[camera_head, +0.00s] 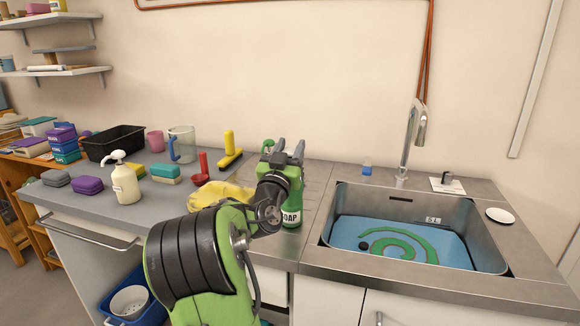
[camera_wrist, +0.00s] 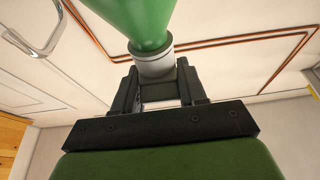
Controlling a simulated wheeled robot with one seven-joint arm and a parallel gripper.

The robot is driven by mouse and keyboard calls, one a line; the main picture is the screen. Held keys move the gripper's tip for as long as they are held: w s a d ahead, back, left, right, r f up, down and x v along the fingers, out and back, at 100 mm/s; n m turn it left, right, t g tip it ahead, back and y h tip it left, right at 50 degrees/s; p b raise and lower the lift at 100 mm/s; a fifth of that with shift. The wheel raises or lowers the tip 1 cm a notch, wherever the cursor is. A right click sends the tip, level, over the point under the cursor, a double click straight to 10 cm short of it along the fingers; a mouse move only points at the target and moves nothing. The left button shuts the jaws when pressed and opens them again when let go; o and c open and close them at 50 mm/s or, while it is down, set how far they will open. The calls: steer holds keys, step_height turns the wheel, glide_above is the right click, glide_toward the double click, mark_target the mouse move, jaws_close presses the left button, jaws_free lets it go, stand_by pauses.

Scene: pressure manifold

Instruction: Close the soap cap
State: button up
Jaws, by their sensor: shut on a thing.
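The green soap bottle (camera_head: 291,217) stands on the counter left of the sink, its white label partly reading "SOAP". My arm hides much of it. My gripper (camera_head: 284,148) is at the bottle's top in the head view. In the wrist view the green bottle body (camera_wrist: 138,22) tapers to a pale grey cap or collar (camera_wrist: 154,66). My gripper (camera_wrist: 158,90) has its two dark fingers on either side of this grey part and is shut on it. I cannot tell how far the cap is closed.
The sink (camera_head: 325,225) with blue water and a green hose-like shape is at the right, its faucet (camera_head: 410,135) behind.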

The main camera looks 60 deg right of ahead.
steer(key=shift+w+f+h, duration=0.1)
steer(key=shift+f+h, duration=0.25)
steer(key=shift+h, duration=0.15)
steer(key=o, duration=1)
steer(key=shift+r, duration=0.15)
steer(key=v, duration=1.6)
